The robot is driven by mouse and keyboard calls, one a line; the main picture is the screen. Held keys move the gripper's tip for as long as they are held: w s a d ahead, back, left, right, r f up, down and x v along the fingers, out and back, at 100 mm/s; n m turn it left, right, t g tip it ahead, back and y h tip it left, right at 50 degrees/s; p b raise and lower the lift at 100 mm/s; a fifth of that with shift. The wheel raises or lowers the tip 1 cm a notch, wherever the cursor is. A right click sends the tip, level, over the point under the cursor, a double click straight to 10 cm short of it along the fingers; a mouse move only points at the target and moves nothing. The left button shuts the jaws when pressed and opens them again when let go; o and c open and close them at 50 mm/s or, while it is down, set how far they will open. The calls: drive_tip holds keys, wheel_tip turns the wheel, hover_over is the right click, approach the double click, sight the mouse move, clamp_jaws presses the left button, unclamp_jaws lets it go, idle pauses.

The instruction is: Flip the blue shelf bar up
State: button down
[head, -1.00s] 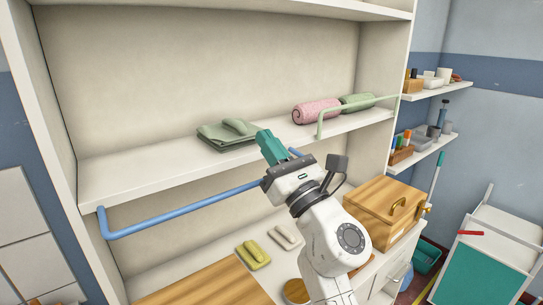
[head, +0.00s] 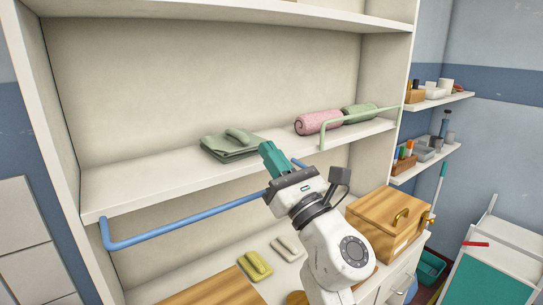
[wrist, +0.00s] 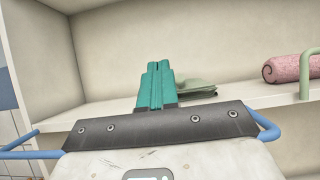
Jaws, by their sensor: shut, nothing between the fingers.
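The blue shelf bar (head: 190,225) hangs folded down below the front edge of the middle shelf (head: 105,193). Its left end bends up to the shelf's left corner, and its right part passes behind my gripper (head: 268,149). In the wrist view the bar shows at the left (wrist: 35,154) and at the right, its middle hidden by my gripper's body. My gripper has teal fingers, shut together and empty, pointing up and away near the shelf's front edge. The fingers also show in the wrist view (wrist: 157,66). I cannot tell whether my gripper touches the bar.
A green folded cloth (head: 229,147) lies on the shelf just behind my fingers. A pink towel roll (head: 318,121) and a green roll (head: 359,113) sit to the right, behind a raised pale green bar (head: 352,119). Below are sponges (head: 255,266) and a wooden box (head: 387,219).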

drive_tip(key=shift+f, duration=0.1)
drive_tip(key=shift+f+b, duration=0.6)
drive_tip(key=shift+b, duration=0.15)
drive_tip(key=s+d+f+b, duration=0.4)
drive_tip(key=s+f+b, duration=0.1)
drive_tip(key=f, duration=0.4)
drive_tip(key=shift+s+d, duration=0.3)
drive_tip(key=shift+s, duration=0.6)
